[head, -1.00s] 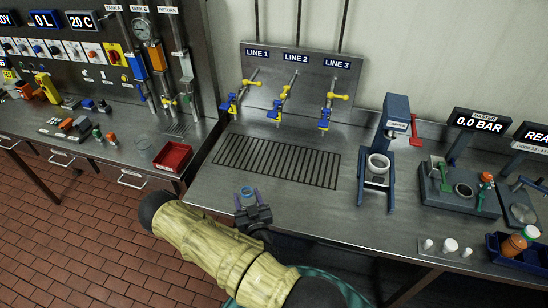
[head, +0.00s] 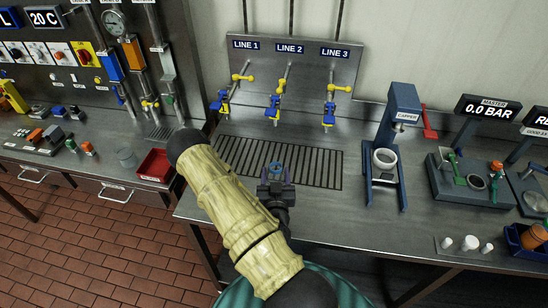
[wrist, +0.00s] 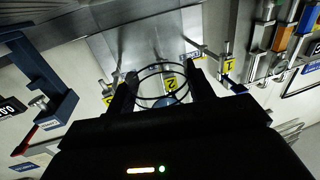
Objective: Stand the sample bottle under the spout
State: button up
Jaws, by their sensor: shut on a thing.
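My gripper (head: 277,178) is shut on the sample bottle (head: 276,167), a small clear vessel with a bluish rim. In the head view it shows over the front part of the drain grate (head: 238,157); its exact height cannot be told. In the wrist view the bottle's round rim (wrist: 163,102) shows between the two fingers (wrist: 162,92). Beyond it stand three spouts with blue and yellow valves: line 1 (head: 222,100), line 2 (head: 275,103) and line 3 (head: 330,108). In the head view the bottle is in front of the line 2 spout, apart from it.
A blue capper stand (head: 402,105) with a white cup stands to the right of the grate. A red tray (head: 155,165) is on the left bench. Small white caps (head: 470,243) lie at the right front. The grate around the bottle is clear.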

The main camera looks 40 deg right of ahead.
jog(key=shift+w+d+f+b, duration=0.15)
jog(key=shift+w+d+b, duration=0.2)
jog(key=shift+w+b, duration=0.15)
jog(key=b+x, duration=0.4)
jog(key=b, duration=0.5)
jog(key=shift+w+d, duration=0.25)
jog(key=shift+w, duration=0.05)
jog(key=p+x, duration=0.2)
jog(key=x, duration=0.6)
jog(key=shift+s+d, duration=0.1)
jog(key=shift+p, duration=0.3)
